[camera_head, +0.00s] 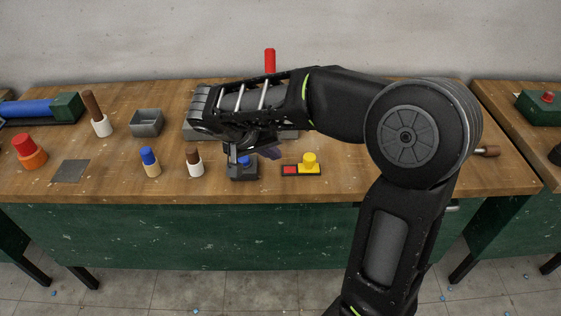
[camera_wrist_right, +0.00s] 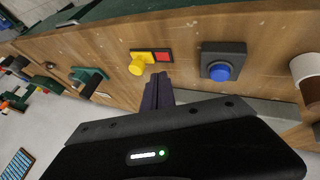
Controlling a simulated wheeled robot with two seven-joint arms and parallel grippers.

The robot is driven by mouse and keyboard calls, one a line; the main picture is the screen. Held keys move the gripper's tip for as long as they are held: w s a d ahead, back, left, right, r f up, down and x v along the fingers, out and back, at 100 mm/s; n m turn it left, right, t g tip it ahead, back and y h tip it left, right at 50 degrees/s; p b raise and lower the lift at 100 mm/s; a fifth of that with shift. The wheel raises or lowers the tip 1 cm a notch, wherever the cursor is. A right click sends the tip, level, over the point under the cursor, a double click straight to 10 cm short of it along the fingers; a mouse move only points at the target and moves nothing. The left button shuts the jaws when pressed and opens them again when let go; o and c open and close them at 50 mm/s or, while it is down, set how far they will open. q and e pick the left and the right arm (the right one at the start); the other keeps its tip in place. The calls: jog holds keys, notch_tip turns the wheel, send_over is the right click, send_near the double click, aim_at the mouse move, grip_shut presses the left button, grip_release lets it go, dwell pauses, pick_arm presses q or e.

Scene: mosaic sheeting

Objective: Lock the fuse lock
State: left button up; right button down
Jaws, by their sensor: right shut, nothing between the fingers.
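A yellow knob (camera_head: 309,160) stands on the right part of a small dark plate with a red patch (camera_head: 290,170) at its left; I take this for the fuse lock. In the right wrist view the yellow knob (camera_wrist_right: 138,66) and red patch (camera_wrist_right: 163,56) lie just beyond my fingertips. My right gripper (camera_head: 272,153) is shut and empty, above the bench between this plate and a blue button (camera_head: 244,160) on a dark box. The closed fingers (camera_wrist_right: 160,78) point toward the plate; I cannot tell whether they touch it. My left gripper is not in view.
The blue button (camera_wrist_right: 221,72) sits close beside the fingers. A white-based brown peg (camera_head: 194,163), a blue-topped peg (camera_head: 150,162) and a grey tray (camera_head: 146,123) stand to the left. A red cylinder (camera_head: 270,60) rises behind my arm. The bench's front edge is clear.

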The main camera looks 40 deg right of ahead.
jog(key=v, duration=0.4)
jog(key=shift+w+a, duration=0.15)
jog(key=shift+a, duration=0.05)
dwell(0.3)
